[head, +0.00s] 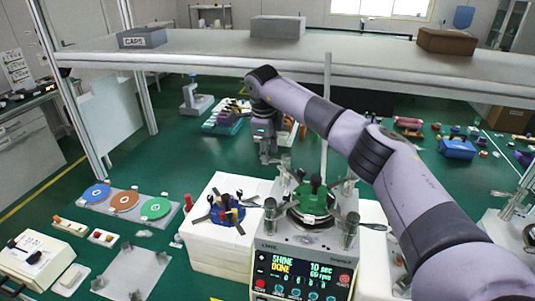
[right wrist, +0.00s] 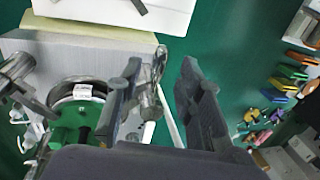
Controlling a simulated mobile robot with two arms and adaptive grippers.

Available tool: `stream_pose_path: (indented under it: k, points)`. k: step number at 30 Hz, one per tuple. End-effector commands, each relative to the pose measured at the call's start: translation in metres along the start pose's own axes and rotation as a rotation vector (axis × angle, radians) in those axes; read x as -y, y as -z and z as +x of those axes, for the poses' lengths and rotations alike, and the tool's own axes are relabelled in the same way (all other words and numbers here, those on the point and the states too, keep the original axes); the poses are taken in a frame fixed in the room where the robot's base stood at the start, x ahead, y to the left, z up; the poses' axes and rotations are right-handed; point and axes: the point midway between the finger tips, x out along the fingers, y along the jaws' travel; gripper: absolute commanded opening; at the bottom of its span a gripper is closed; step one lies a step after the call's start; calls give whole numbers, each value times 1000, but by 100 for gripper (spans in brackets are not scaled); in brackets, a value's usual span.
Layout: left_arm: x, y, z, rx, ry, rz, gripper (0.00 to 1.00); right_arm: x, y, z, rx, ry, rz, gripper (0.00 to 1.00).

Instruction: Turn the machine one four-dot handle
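The lapping machine (head: 305,255) stands at bottom centre, its screen reading "SHINE DONE, 10 sec, 60 rpm". On top is a green round fixture (head: 312,200), also in the right wrist view (right wrist: 70,125). Metal handles stand around it, among them a front left one (head: 270,218) and a front right one (head: 351,228). Their dot marks are too small to read. My right gripper (head: 268,158) points down behind the machine's far left corner. In the right wrist view its fingers (right wrist: 160,75) are apart, with a metal handle (right wrist: 155,88) showing between them; contact cannot be told. My left gripper is out of view.
A white block with a dark multi-armed fixture (head: 226,212) stands left of the machine. A tray with blue, brown and green discs (head: 124,202) lies farther left. A grey shelf (head: 200,50) crosses above, with a CAPS box (head: 142,38). A thin upright post (head: 326,110) stands near my arm.

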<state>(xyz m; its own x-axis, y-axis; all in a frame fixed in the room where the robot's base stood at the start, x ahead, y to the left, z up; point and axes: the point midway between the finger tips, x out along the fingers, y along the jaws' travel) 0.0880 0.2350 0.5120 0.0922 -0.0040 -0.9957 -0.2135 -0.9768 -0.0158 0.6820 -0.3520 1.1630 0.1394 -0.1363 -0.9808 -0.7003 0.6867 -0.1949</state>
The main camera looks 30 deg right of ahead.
Motion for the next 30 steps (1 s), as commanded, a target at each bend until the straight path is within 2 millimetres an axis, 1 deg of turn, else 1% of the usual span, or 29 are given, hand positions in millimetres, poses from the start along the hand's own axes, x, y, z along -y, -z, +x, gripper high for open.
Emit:
stream_pose_path:
  k: [1, 9, 12, 15, 20, 30]
  points:
    - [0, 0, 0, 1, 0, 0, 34, 1, 0, -10, 3, 2, 0, 34]
    - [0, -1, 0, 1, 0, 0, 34, 1, 0, -68, 2, 2, 1, 34]
    - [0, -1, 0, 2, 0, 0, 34, 0, 0, -85, 2, 1, 1, 34]
    - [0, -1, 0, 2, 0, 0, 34, 0, -1, -97, 1, 2, 1, 34]
    - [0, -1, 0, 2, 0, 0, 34, 0, 0, -106, 0, 0, 1, 34]
    - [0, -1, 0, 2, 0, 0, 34, 0, 0, -106, 0, 0, 1, 34]
